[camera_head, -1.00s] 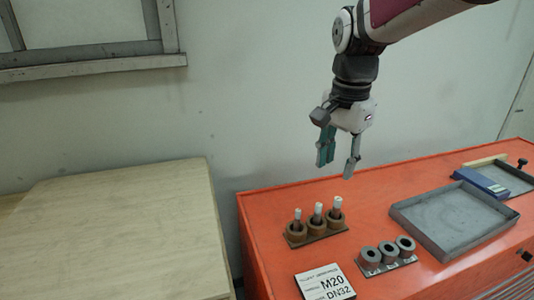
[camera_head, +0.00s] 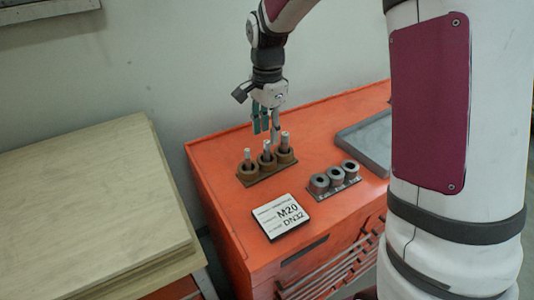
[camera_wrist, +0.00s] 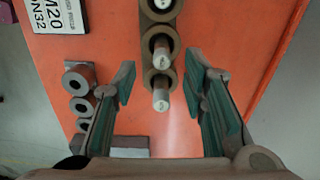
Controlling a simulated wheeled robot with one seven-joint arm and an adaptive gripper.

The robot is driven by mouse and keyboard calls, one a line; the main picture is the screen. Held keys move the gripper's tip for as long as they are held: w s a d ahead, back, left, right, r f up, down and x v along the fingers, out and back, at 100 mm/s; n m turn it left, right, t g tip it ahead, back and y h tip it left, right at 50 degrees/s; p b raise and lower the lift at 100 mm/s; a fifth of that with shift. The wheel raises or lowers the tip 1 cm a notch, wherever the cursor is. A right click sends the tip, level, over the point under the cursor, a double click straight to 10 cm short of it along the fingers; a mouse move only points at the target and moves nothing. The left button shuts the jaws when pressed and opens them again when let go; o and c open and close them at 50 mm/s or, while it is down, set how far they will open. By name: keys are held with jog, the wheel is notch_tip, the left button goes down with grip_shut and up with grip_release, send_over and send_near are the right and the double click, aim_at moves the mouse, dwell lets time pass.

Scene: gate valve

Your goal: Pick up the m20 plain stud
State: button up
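Three upright studs with pale tops stand in a row in a brown holder with round cups (camera_head: 262,174): the left stud (camera_head: 248,158), the middle stud (camera_head: 267,150) and the right stud (camera_head: 285,140). I cannot tell by marking which is the M20 plain one. My gripper (camera_head: 267,128) points down, open and empty, above the holder's right part. In the wrist view, the right stud (camera_wrist: 161,97) lies between the spread fingers, apart from both. The middle stud (camera_wrist: 161,48) and part of the left stud (camera_wrist: 162,4) show farther up.
On the orange cabinet (camera_head: 227,198), a plate reading M20 DN32 (camera_head: 281,217) lies in front of the holder. A grey tray (camera_head: 368,142) is partly hidden behind my arm. A wooden table (camera_head: 80,205) stands left.

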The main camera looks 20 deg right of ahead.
aim_at(267, 141)
jog(key=shift+w+f+p, duration=0.1)
jog(key=shift+f+p, duration=0.5)
jog(key=shift+f, duration=2.05)
grip_shut()
